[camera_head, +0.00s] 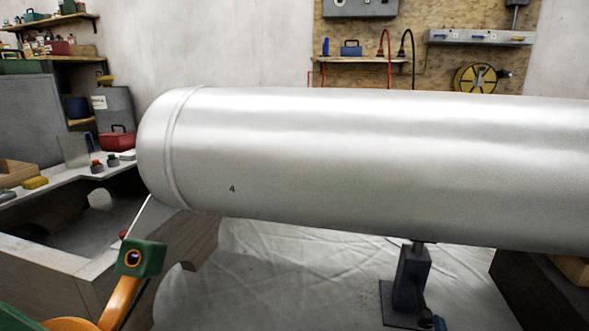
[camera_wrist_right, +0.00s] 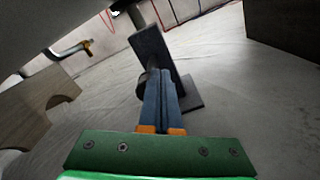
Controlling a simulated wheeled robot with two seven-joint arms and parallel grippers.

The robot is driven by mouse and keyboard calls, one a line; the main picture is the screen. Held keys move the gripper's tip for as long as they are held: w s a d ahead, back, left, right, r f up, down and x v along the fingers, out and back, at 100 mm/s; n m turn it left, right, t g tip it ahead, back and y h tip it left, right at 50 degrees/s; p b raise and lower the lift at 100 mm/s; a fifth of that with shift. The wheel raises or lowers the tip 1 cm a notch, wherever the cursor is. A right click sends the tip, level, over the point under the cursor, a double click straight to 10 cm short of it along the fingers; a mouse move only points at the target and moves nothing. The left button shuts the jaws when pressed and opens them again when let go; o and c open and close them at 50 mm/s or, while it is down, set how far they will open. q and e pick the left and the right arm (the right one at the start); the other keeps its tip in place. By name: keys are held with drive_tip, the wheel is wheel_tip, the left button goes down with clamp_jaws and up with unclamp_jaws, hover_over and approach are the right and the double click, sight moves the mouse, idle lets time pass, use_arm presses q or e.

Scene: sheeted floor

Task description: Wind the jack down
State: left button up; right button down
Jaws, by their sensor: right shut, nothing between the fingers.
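The jack (camera_head: 411,278) is a dark grey post on a flat base plate. It stands upright on the sheeted floor under the tank (camera_head: 350,160), and its top meets or nearly meets the tank's underside. In the right wrist view the jack (camera_wrist_right: 152,50) leans in the picture, with a dark round part (camera_wrist_right: 142,88) low on its side. My left gripper is out of view.
A wooden cradle (camera_head: 200,238) is under the tank's left end; a dark block (camera_head: 535,290) stands right of the jack. A bent pipe with a yellow end (camera_wrist_right: 72,47) shows in the wrist view. A cluttered workbench (camera_head: 35,215) is at left. Sheeted floor (camera_head: 290,280) left of the jack is clear.

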drive_tip(key=shift+a, duration=0.1)
drive_tip(key=shift+w+a+r+p, duration=0.2)
drive_tip(key=shift+a+r+p, duration=0.25)
drive_tip(key=shift+a, duration=0.55)
drive_tip(key=shift+r, duration=0.1)
idle(0.5)
